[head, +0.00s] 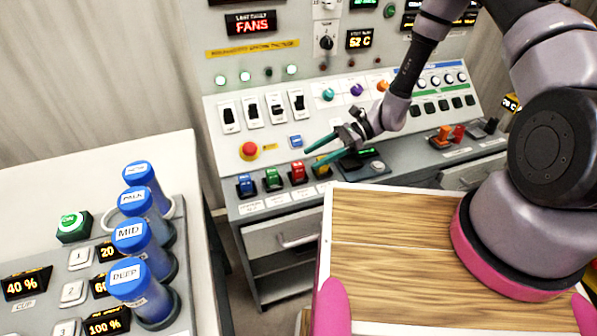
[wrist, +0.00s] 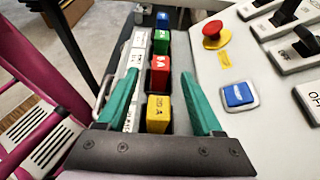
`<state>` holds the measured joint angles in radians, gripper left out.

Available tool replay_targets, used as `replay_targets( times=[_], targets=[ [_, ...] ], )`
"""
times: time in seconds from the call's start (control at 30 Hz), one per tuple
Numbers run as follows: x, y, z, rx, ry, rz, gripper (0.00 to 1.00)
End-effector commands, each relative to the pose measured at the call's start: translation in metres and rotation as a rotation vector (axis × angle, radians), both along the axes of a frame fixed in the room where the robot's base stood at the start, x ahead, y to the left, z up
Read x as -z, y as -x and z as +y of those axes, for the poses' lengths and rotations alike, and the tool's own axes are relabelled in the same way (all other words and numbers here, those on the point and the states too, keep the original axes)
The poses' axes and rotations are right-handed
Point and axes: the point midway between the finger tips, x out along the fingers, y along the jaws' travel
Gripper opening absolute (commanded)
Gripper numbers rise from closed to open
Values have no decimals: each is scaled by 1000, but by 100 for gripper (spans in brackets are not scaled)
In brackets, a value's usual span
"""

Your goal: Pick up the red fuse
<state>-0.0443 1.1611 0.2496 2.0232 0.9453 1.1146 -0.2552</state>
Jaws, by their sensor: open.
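The red fuse (head: 297,172) stands upright in a row on the console's front ledge, between a green fuse (head: 272,179) and a yellow fuse (head: 321,169). My gripper (head: 312,159) is open and empty, its teal fingers pointing left, with the tips above and just right of the red fuse in the head view. In the wrist view the red fuse (wrist: 159,76) shows between the open fingertips (wrist: 160,72), and the yellow fuse (wrist: 158,108) shows nearer the palm. I cannot tell the exact height of the tips over the fuses.
A blue fuse (head: 246,185) ends the row at the left. A red emergency button (head: 250,150) and a blue button (head: 295,141) sit behind the row. A white table with blue-capped cylinders (head: 130,235) stands at the left. A wooden top (head: 385,260) lies in front.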

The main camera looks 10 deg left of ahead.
Motion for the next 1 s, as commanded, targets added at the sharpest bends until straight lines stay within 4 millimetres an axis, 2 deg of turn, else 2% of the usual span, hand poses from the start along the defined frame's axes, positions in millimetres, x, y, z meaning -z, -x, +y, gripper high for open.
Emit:
replay_targets(
  times=[0.2, 0.3, 0.57, 0.67, 0.73, 0.77, 1.0],
  targets=[
    [12, 13, 28, -1, 0, 2, 68],
    [16, 17, 36, -1, 0, 0, 68],
    [17, 17, 39, 1, 1, -1, 68],
    [17, 17, 39, 1, 1, -1, 33],
    [17, 17, 39, 1, 1, -1, 6],
    [17, 17, 39, 1, 1, -1, 0],
    [17, 17, 39, 1, 1, -1, 0]
  ],
)
